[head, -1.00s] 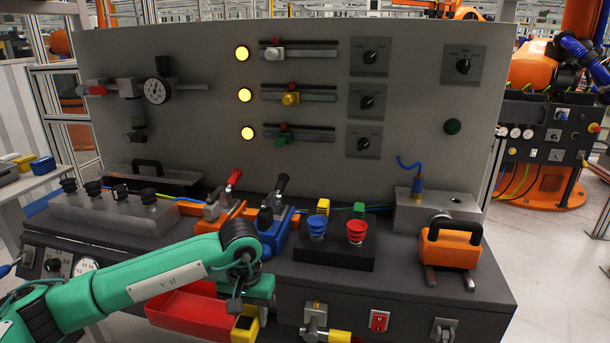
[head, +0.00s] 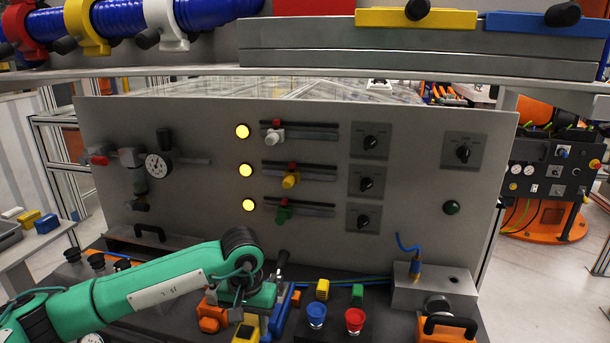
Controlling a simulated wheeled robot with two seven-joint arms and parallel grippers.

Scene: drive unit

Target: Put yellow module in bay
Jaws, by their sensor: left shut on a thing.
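My left gripper (head: 252,312) is shut on a yellow block with a dark face, which I take to be the yellow module (head: 244,331). It holds the module at the bottom of the head view, in front of the orange clamp (head: 212,322) and the blue clamp (head: 284,305). The arm's wrist and the gripper body hide parts of both clamps. The lower end of the module is close to the picture's edge. I cannot make out the bay in this view. My right gripper does not show.
Behind stands a grey panel (head: 410,215) with dials, sliders and lit lamps. A shelf (head: 160,82) crosses above the panel.

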